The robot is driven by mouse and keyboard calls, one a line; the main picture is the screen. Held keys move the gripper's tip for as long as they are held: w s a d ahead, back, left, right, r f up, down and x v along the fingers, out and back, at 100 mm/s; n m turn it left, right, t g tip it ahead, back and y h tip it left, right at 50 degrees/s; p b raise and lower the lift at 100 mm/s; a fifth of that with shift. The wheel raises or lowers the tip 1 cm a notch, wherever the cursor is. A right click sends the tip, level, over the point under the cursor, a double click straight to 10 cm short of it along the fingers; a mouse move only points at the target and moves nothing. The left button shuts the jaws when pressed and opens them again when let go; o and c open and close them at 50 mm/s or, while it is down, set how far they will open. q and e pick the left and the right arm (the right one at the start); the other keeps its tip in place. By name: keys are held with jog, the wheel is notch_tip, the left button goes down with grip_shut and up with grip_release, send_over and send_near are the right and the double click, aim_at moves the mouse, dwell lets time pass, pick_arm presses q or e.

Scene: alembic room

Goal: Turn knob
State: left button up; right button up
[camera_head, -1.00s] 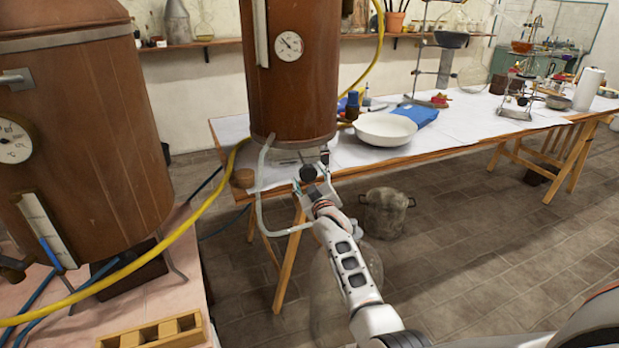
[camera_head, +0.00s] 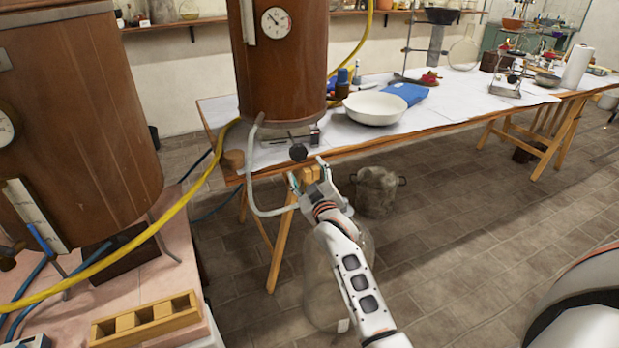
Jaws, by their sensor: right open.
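A small dark round knob (camera_head: 298,152) shows at the front edge of the table, just below the base of the upright brown vessel (camera_head: 285,70). My right gripper (camera_head: 307,172) is open and empty. Its two fingers are spread just below the knob in the picture, pointing up toward it. I see a gap between the fingers and the knob, but I cannot tell the distance in depth. My left gripper is not in view.
A pale tube (camera_head: 250,185) loops down from the vessel beside my right gripper. A yellow hose (camera_head: 150,228) crosses at the left. A white bowl (camera_head: 375,108) stands on the table. A metal pot (camera_head: 376,190) and a large glass vessel (camera_head: 322,290) are below.

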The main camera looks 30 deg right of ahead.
jog(key=v, duration=0.2)
jog(key=shift+s+a, duration=0.1)
jog(key=shift+s, duration=0.2)
dwell(0.5)
